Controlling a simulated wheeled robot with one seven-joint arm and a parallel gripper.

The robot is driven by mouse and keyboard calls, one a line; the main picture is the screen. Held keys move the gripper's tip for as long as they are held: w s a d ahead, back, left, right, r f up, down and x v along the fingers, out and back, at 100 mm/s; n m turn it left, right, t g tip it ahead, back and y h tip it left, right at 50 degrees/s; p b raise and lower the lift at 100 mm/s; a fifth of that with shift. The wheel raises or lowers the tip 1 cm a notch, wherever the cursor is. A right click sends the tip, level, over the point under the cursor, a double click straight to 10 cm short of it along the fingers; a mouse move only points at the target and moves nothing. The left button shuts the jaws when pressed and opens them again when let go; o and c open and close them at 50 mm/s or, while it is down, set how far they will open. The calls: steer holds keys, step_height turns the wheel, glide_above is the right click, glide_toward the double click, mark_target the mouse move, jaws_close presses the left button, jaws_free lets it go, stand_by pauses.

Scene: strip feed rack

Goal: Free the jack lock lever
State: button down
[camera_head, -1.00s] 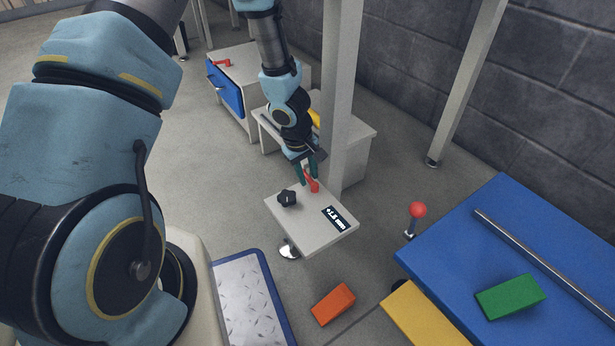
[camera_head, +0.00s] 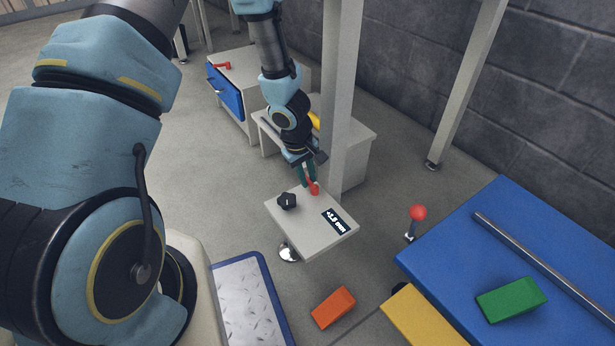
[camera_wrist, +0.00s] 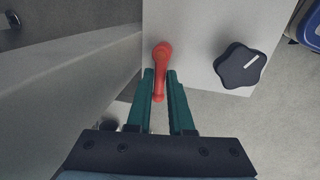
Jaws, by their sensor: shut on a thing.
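The jack lock lever is a small red handle (camera_head: 314,187) on the grey panel (camera_head: 302,236) beside the post. In the wrist view the red lever (camera_wrist: 161,58) has its round hub on the panel and its arm pointing toward me. My gripper (camera_head: 308,182) reaches it from behind, and its green fingers (camera_wrist: 164,88) sit on both sides of the lever arm, shut on it. A black star knob (camera_head: 287,201) is on the panel left of the lever; in the wrist view the knob (camera_wrist: 240,66) is at the right. A small display (camera_head: 338,220) sits on the panel.
The upright post (camera_head: 341,100) stands close beside my gripper. An orange wedge (camera_head: 333,307) lies on the floor, and a red ball-topped lever (camera_head: 418,213) stands by the blue table.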

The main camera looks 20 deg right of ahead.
steer(key=shift+a+f, duration=0.1)
steer(key=shift+s+a+n+b, duration=0.1)
steer(key=shift+a+n+b, duration=0.05)
steer(key=shift+n+b, duration=0.85)
steer(key=n, duration=0.1)
steer(key=n+b, duration=0.1)
steer(key=shift+s+a+n+t, duration=0.25)
steer(key=shift+n+t, duration=0.15)
steer(key=n, duration=0.2)
steer(key=shift+s+a+n+y+b, duration=0.25)
steer(key=shift+n+y+b, duration=0.05)
steer(key=shift+s+a+n+t+y, duration=0.1)
steer(key=shift+s+n+t+y, duration=0.1)
steer(key=shift+n, duration=0.65)
steer(key=shift+s+a+n+t+y, duration=0.1)
steer(key=shift+s+n+t, duration=0.1)
steer(key=shift+n, duration=0.65)
steer(key=c, duration=1.1)
jaws_free()
